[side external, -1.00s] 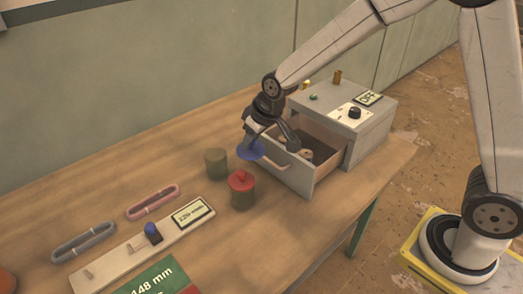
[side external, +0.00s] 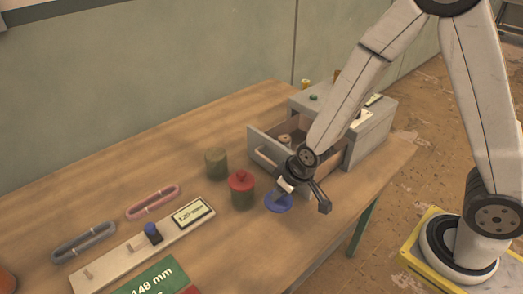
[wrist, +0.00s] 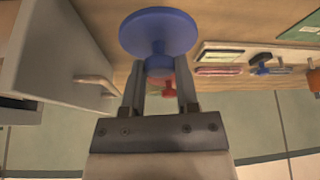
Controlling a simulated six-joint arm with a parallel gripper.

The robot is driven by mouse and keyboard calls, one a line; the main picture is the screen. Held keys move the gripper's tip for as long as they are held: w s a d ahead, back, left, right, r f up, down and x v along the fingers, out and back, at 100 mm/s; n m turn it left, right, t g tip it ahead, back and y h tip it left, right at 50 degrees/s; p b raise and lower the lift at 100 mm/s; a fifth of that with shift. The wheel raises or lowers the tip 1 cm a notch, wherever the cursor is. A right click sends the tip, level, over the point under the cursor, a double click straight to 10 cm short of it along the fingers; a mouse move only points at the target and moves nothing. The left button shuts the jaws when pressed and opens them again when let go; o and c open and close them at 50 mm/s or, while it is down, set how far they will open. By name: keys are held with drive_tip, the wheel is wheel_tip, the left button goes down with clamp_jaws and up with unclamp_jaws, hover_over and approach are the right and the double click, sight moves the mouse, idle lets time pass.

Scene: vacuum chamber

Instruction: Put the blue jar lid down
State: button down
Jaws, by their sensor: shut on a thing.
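The blue jar lid (side external: 279,204) is a round disc with a knob. It also shows large in the wrist view (wrist: 158,28), with its knob between my fingers. My gripper (side external: 288,190) is shut on the lid's knob, in front of the open drawer and right of the red-lidded jar. In the side view the lid is close to the table top; I cannot tell whether it touches. An olive jar without a lid (side external: 216,163) stands left of the drawer. A second jar with a red lid (side external: 241,187) stands between that jar and my gripper.
The grey cabinet (side external: 370,136) has its drawer (side external: 268,153) pulled out, with a round item inside. A pale board with a blue knob and a display (side external: 140,245), a pink loop (side external: 153,202) and a grey loop (side external: 84,242) lie left. The table's front right is clear.

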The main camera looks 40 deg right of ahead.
sight(281, 200)
drive_tip(key=shift+f, duration=2.1)
drive_tip(key=shift+f, duration=1.8)
drive_tip(key=shift+f, duration=0.1)
drive_tip(key=shift+c, duration=1.8)
unclamp_jaws()
drive_tip(key=shift+v, duration=1.1)
drive_tip(key=v, duration=1)
